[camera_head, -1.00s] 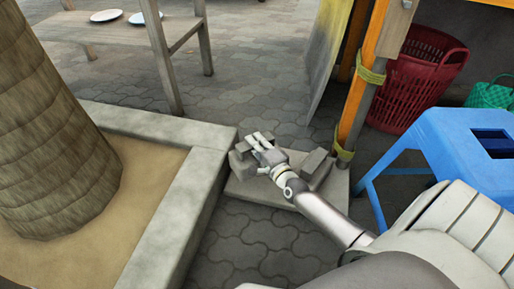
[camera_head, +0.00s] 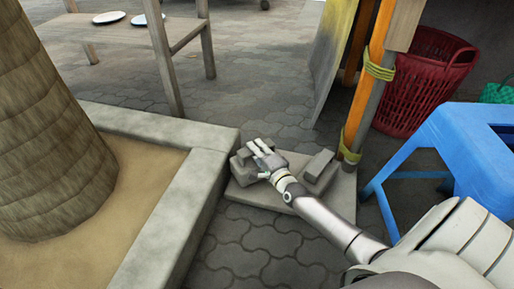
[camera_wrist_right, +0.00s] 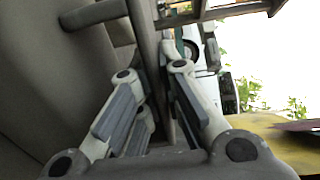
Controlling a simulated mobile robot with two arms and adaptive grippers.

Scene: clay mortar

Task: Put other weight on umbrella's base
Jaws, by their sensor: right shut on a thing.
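The umbrella's base is a pale flat slab (camera_head: 250,193) on the paving beside the planter corner. One grey weight (camera_head: 318,164) rests at its right part, next to the pole. My right gripper (camera_head: 262,147) is shut on the other grey weight (camera_head: 243,164) at the slab's left end. The fingers partly cover this weight; whether it touches the slab cannot be told. In the right wrist view, my right gripper's fingers (camera_wrist_right: 152,72) are close around a grey bar-like part. My left gripper is not in view.
A stone planter (camera_head: 195,190) with a trunk (camera_head: 45,140) borders the slab on the left. An orange pole (camera_head: 365,85) rises at the slab's right end. A blue stool (camera_head: 450,140) and red basket (camera_head: 425,85) stand right. A wooden bench (camera_head: 120,38) stands behind.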

